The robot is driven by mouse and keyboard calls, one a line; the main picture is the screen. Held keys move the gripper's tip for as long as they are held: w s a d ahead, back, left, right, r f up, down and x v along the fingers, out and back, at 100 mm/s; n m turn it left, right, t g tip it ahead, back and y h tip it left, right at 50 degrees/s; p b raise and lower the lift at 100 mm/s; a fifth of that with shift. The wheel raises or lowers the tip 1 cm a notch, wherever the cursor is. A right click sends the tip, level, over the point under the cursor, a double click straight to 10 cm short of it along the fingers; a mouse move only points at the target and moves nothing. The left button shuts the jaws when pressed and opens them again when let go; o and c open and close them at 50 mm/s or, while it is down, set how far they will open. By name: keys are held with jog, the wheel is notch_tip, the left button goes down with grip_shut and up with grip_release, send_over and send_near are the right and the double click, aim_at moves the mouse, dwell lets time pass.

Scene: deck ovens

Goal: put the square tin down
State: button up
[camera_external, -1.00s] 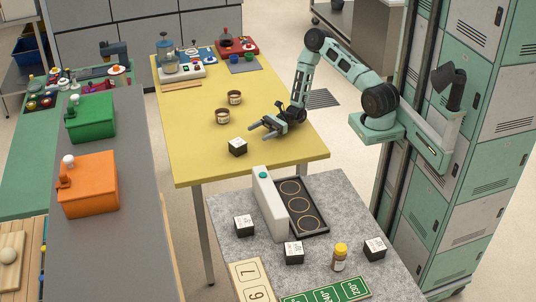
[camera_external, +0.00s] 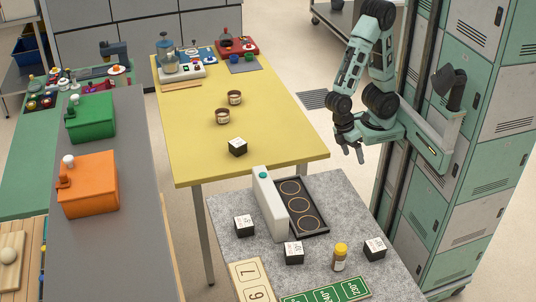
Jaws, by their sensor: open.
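The square tin may be the small dark box with a white top (camera_external: 237,147) on the yellow table (camera_external: 285,150), near its front edge. Similar black-and-white boxes stand on the grey speckled table: one at its left (camera_external: 243,225), one near its middle (camera_external: 294,252) and one at its right (camera_external: 375,248). I cannot tell for certain which is named. My gripper (camera_external: 352,158) is open and empty, pointing down just off the right edge of the yellow table, apart from every box.
Two brown-labelled jars (camera_external: 222,116) stand mid-table on the yellow top. A white upright panel (camera_external: 268,205), a dark tray with three rings (camera_external: 300,206) and a yellow-capped bottle (camera_external: 340,257) stand on the grey table (camera_external: 335,186). Green lockers rise at right.

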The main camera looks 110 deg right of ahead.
jog(key=s+r+n+t, duration=0.1)
jog(key=s+n+t+h, duration=0.1)
jog(key=n, duration=0.1)
jog(key=s+r+n+t, duration=0.1)
jog(key=n, duration=0.1)
jog(key=shift+a+r+h, duration=0.35)
jog(key=shift+a+h, duration=0.05)
jog(key=shift+o, duration=0.4)
notch_tip(320, 180, up, 2)
jog(key=shift+p, duration=1)
jog(key=shift+f, duration=0.2)
